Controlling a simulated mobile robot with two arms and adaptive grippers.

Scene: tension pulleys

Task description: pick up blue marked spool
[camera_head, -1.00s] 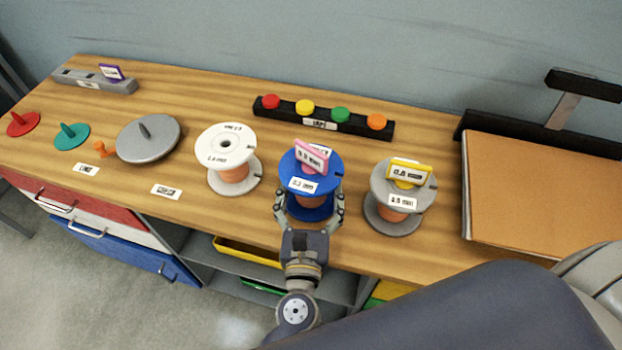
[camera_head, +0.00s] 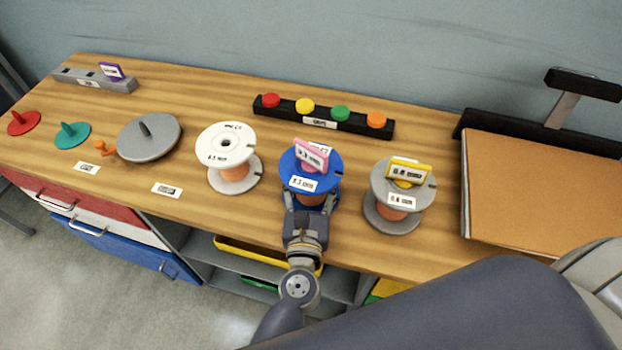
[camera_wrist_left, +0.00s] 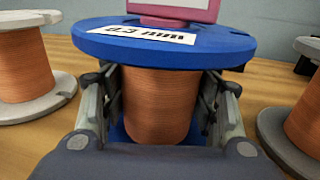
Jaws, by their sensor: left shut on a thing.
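The blue marked spool (camera_head: 330,168) stands on the wooden bench between a white spool and a grey spool. It has a blue top flange with a white label and orange-brown winding; a pink tag (camera_head: 311,154) sits on top. In the left wrist view the blue spool (camera_wrist_left: 160,100) fills the middle, upright. My left gripper (camera_head: 310,203) comes from the front, below the top flange, and is shut on the spool, one finger on each side of the winding. The lower flange is mostly hidden by the gripper. My right gripper is not in view.
The white spool (camera_head: 226,143) stands close on the left and the grey spool (camera_head: 391,187), with a yellow tag, on the right. Behind is a black rack (camera_head: 350,124) with coloured knobs. A grey disc (camera_head: 165,145) lies further left. A brown board (camera_head: 540,190) is at right.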

